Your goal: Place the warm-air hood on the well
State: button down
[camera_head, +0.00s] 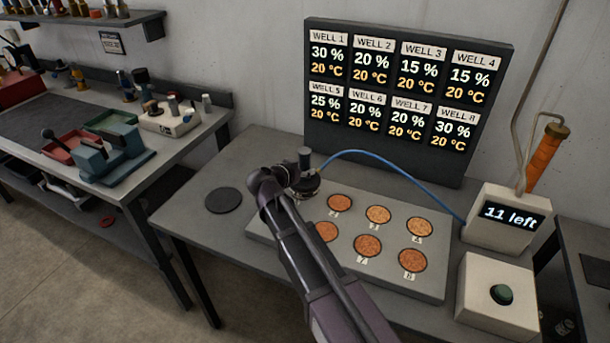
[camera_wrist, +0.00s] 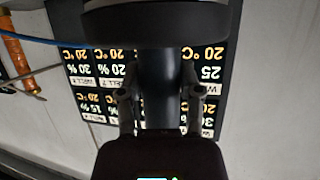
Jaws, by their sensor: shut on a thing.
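The warm-air hood (camera_head: 305,186) is a dark round disc with an upright neck, joined to a blue hose. It shows over the back left corner of the grey well plate (camera_head: 268,229); I cannot tell whether it touches the plate. My gripper (camera_head: 295,182) is shut on its neck. In the wrist view my gripper (camera_wrist: 160,98) has a finger on each side of the dark neck, and the hood's disc (camera_wrist: 155,25) fills the top. Several copper-coloured round wells (camera_head: 378,214) are visible; my arm and the hood hide the plate's left part.
A board (camera_head: 408,90) lists WELL 1 to WELL 8 with percentages and 20 °C. A box display (camera_head: 510,217) reads "11 left". A dark round pad (camera_head: 223,200) lies left of the plate. The blue hose (camera_head: 400,168) crosses behind the plate.

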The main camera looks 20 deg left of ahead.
aim_at(303, 167)
jog(key=shift+w+a, duration=0.35)
jog(key=shift+w, duration=0.35)
jog(key=shift+w, duration=0.1)
jog(key=shift+w+a+f, duration=0.1)
jog(key=shift+w+a, duration=0.1)
jog(key=shift+w+a+f+b, duration=0.15)
jog(key=shift+w+f+b, duration=0.15)
jog(key=shift+f+b, duration=1.5)
jog(key=shift+b, duration=0.1)
jog(key=shift+f, duration=0.15)
jog(key=shift+c, duration=1.3)
grip_release()
